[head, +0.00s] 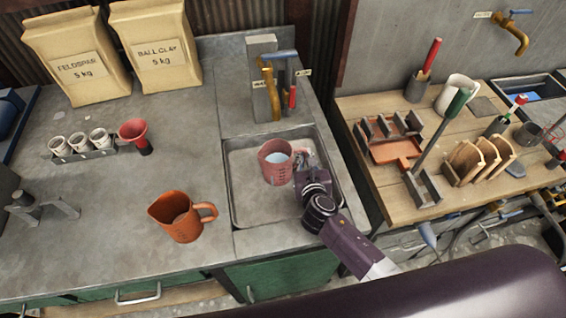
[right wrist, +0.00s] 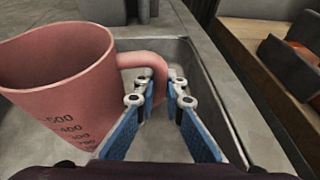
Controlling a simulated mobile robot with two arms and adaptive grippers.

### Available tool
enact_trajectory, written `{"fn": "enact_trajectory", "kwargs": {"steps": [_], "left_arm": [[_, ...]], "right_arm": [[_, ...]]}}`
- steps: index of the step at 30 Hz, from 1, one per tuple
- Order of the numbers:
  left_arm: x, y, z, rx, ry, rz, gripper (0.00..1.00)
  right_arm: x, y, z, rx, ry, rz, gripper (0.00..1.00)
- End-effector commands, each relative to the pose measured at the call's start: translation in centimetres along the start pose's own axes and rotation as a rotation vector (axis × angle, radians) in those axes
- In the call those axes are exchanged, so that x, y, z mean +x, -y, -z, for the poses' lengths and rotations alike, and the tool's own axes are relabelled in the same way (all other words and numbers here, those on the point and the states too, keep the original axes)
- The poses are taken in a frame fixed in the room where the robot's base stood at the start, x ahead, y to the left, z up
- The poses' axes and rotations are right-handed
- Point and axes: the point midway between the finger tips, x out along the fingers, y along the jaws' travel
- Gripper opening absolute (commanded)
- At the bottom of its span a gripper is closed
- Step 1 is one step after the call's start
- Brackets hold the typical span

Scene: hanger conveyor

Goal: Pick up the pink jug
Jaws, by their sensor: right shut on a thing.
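The pink jug (head: 272,169) is upright over the sink (head: 250,211), with a pale blue-white surface showing inside it. I cannot tell whether its base touches the sink floor. In the right wrist view, the jug (right wrist: 62,85) fills the left side, with dark measuring marks and its handle (right wrist: 150,61) pointing right. My right gripper (head: 301,172) is at the jug's right side, shut on the handle. Its blue-padded fingers (right wrist: 160,100) stand on either side of the handle's lower part. My left gripper is not in view.
An orange jug (head: 181,217) stands on the counter left of the sink. A brass tap (head: 270,91) rises behind the sink. A red funnel (head: 133,131) and small cups (head: 79,142) are farther left. A wooden table (head: 397,208) with tools stands right.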

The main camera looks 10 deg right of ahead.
Motion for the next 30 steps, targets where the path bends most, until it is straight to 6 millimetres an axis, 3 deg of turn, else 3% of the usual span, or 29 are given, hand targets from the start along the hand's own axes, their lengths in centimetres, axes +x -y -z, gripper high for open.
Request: {"fn": "enact_trajectory", "kwargs": {"steps": [13,24,30], "left_arm": [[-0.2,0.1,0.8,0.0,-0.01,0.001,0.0],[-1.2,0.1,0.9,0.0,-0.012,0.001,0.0],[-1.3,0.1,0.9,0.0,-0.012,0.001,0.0]], "right_arm": [[-0.2,0.0,-0.9,0.001,0.007,-0.001,0.0],[-2.8,0.0,-7.2,0.002,0.009,-0.003,0.0],[-3.7,0.1,-9.2,0.002,0.006,-0.002,0.0]]}}
